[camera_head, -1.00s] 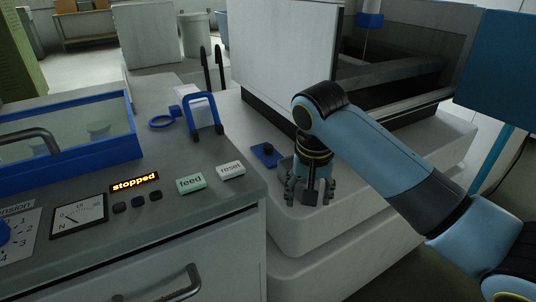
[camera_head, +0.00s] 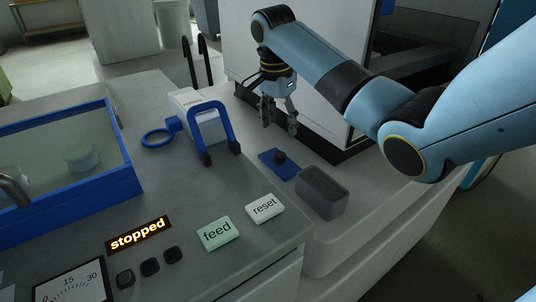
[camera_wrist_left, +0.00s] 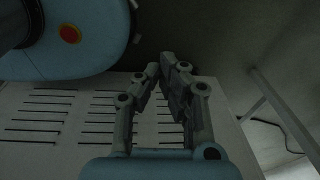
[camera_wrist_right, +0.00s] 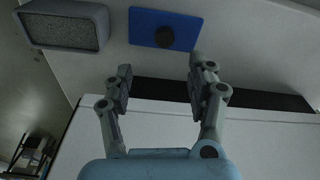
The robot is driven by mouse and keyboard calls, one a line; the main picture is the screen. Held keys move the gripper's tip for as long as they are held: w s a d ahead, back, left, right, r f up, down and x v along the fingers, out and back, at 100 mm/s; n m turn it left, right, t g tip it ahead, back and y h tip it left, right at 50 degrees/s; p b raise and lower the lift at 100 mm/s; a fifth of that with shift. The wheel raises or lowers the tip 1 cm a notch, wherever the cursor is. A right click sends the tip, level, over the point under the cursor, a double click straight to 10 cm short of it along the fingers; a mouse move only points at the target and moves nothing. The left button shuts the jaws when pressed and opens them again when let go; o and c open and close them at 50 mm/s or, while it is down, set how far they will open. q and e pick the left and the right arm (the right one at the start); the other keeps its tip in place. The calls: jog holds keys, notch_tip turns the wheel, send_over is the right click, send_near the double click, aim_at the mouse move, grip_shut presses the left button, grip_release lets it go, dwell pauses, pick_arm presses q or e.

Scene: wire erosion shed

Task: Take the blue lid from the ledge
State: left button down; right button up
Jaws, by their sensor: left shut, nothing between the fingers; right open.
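The blue lid (camera_head: 270,165) is a flat blue plate with a dark round knob. It lies flat on the pale ledge (camera_head: 340,232) of the machine. In the right wrist view the lid (camera_wrist_right: 150,28) is at the top, beyond the fingertips. My right gripper (camera_head: 280,122) is open and empty, above and behind the lid, apart from it. Its spread fingers also show in the right wrist view (camera_wrist_right: 158,88). My left gripper (camera_wrist_left: 163,75) is shut and empty in the left wrist view; it is not in the head view.
A grey box with a rough top (camera_head: 321,191) stands on the ledge close beside the lid. The console holds a blue-framed case (camera_head: 138,178), a blue ring (camera_head: 157,138), a blue arch handle (camera_head: 228,124), a feed button (camera_head: 217,233) and a reset button (camera_head: 265,207).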

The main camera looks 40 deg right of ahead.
jog(key=b, duration=0.1)
send_over(280, 154)
jog(key=f, duration=0.5)
jog(key=shift+s+a+f, duration=0.2)
jog(key=shift+s+a, duration=0.1)
jog(key=f, duration=0.1)
jog(key=f+b, duration=0.1)
jog(key=f, duration=0.3)
jog(key=shift+w+d, duration=0.25)
jog(key=shift+w, duration=0.1)
jog(key=c, duration=0.3)
pick_arm(q)
jog(key=shift+s+f, duration=0.9)
jog(key=shift+f, duration=0.3)
pick_arm(e)
grip_shut()
